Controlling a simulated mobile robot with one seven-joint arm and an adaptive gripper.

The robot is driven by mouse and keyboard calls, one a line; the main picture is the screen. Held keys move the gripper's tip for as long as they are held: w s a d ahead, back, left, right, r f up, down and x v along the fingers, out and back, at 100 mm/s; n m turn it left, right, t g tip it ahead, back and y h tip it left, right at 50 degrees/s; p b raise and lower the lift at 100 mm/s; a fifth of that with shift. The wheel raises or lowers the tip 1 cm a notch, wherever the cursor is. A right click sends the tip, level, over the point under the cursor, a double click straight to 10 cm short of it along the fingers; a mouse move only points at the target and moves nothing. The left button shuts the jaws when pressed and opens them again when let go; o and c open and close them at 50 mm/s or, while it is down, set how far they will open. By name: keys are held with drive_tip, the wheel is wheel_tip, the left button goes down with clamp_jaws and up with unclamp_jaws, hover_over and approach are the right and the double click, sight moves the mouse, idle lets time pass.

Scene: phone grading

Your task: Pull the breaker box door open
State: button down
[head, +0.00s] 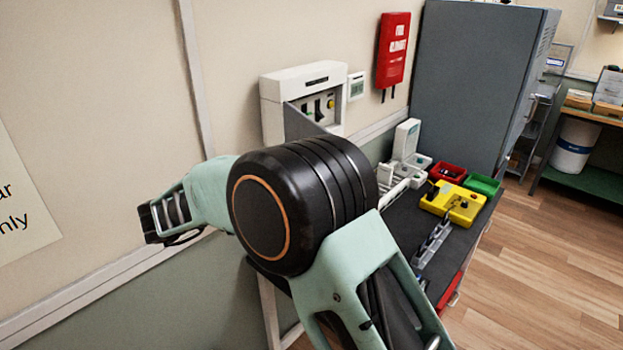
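The breaker box (271,105) is a white box on the wall, left of the small white wall unit. Its grey door (300,124) stands swung out from the left side of the opening. Dark switches (318,108) and a yellow round part (331,103) show inside. The door's lower part is hidden behind my arm's large black joint. My arm fills the middle of the head view, with one link reaching left along the wall. I cannot make out my gripper's fingers, or whether anything touches the door.
A dark bench (404,228) below the box holds a yellow control box (452,203), a red bin (447,173), a green bin (482,184) and white devices (406,140). A red case (393,50) hangs on the wall. A grey cabinet (470,80) stands behind. Wood floor at right is clear.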

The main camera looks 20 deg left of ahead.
drive_tip(key=shift+r, duration=0.1)
idle(0.3)
drive_tip(key=c, duration=1.8)
unclamp_jaws()
drive_tip(key=v, duration=1.2)
